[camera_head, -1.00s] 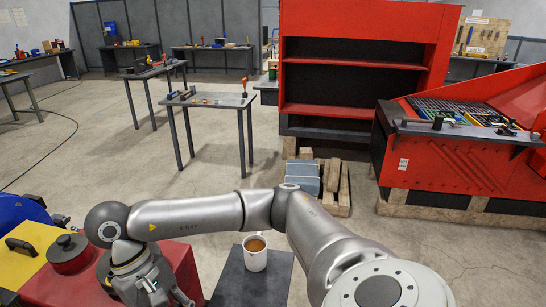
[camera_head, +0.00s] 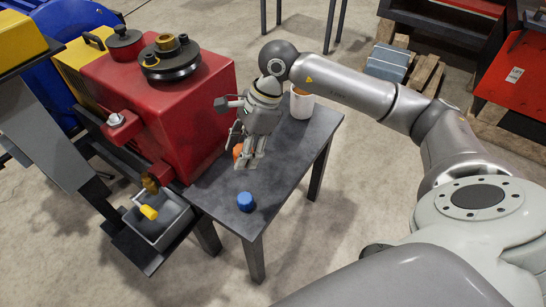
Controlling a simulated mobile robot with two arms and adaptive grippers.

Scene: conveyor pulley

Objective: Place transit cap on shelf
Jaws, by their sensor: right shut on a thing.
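My right gripper (camera_head: 250,158) points down over the dark grey table (camera_head: 285,160), next to the red machine housing. It is shut on a small orange piece (camera_head: 238,151), which shows partly behind the fingers and looks like a cap. I cannot tell whether this piece touches the table. A blue cap (camera_head: 246,201) stands apart on the same table, nearer the front corner. Which one is the transit cap I cannot tell from its look. My left gripper is out of view. Only the lower part of the red shelf unit (camera_head: 447,38) shows, at the upper right.
The red machine (camera_head: 185,110) with a black pulley (camera_head: 170,62) borders the table on the left. A grey bin (camera_head: 163,222) with a yellow plug (camera_head: 149,212) sits below it. Open floor lies beyond the table.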

